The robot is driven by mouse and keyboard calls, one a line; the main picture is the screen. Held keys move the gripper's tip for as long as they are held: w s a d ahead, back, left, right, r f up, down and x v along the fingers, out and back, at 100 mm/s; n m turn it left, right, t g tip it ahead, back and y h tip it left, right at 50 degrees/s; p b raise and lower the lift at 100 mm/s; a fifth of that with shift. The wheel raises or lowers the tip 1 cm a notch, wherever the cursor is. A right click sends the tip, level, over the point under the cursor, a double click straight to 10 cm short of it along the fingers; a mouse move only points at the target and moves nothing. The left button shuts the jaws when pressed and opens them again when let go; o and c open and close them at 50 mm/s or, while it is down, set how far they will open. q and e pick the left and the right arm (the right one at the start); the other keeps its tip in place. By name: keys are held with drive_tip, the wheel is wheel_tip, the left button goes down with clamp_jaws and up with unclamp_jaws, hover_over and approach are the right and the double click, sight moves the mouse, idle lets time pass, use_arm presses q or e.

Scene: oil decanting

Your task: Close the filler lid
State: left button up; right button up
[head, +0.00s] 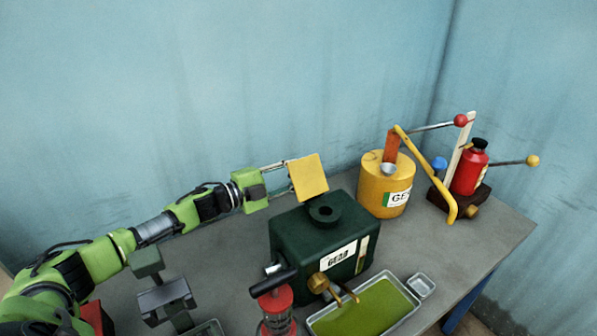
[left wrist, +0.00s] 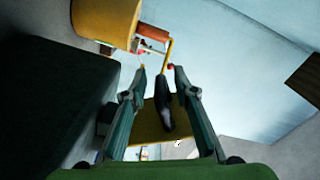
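The filler lid is a yellow square plate (head: 308,177), standing raised and tilted above the dark green tank (head: 300,245). The round black filler neck (head: 324,211) on the tank top is uncovered. My left gripper (head: 284,178) is at the left side of the lid, its fingers reaching toward it; contact cannot be told. In the left wrist view its fingers (left wrist: 160,70) are apart, with the yellow lid (left wrist: 150,128) behind them. A dark elongated part (left wrist: 165,103) shows between the fingers; whether they touch it is unclear. My right gripper is not in view.
A yellow can (head: 372,200) with a funnel stands behind the tank, right. A red bottle (head: 467,172) and levers are farther right. A green-filled tray (head: 375,310) and red lantern-like item (head: 275,305) are in front. Grey bench (head: 215,255) left of the tank is partly clear.

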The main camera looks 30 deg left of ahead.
use_arm(q)
clamp_jaws()
